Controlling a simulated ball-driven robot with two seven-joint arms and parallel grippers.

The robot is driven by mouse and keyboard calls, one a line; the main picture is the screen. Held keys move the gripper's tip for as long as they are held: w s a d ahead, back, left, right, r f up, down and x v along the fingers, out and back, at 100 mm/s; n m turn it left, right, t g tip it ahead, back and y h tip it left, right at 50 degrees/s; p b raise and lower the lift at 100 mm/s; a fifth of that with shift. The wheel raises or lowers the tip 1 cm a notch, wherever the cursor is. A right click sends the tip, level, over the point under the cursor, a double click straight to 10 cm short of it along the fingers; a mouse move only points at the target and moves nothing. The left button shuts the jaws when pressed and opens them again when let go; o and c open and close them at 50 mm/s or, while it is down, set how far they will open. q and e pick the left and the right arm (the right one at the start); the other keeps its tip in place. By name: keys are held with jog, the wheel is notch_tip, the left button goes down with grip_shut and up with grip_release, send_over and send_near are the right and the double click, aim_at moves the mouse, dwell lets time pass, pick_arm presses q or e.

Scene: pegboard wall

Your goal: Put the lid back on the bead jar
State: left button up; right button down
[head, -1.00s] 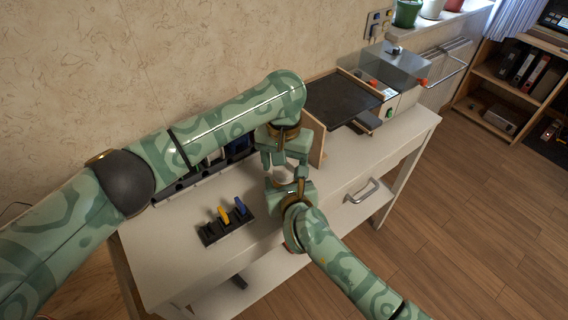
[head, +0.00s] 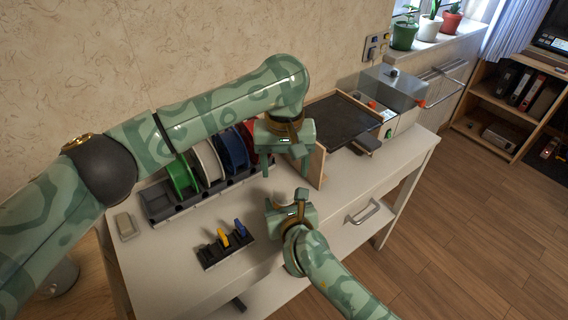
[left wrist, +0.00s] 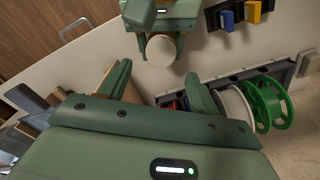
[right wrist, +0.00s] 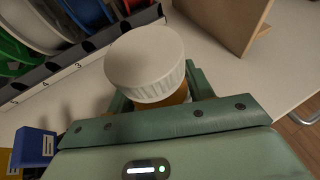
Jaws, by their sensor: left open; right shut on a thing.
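The white ridged lid (right wrist: 146,62) sits on top of the amber bead jar (right wrist: 176,97), of which only a little shows below it in the right wrist view. I cannot tell how tightly the lid is seated. My right gripper (head: 291,195) is shut on the jar; its fingers flank the jar in the right wrist view. My left gripper (head: 285,173) is open and empty, above and apart from the lid. In the left wrist view, the lid (left wrist: 161,50) shows beyond the open left fingertips, between the right gripper's fingers.
A rack of spools, including a green one (head: 182,176) and a blue one (head: 233,150), stands along the wall. A black holder (head: 226,252) with yellow and blue pieces sits near the front. An upright wooden board (head: 317,166) and a dark tray (head: 346,118) lie to the right.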

aim_at(284, 191)
pick_arm(q)
jog(key=r+n, duration=0.1)
jog(key=n, duration=0.1)
jog(key=shift+r+n, duration=0.15)
jog(key=shift+n, duration=0.15)
jog(key=shift+f, duration=4.05)
jog(key=c, duration=1)
jog(key=m, duration=0.6)
jog(key=shift+m, duration=0.3)
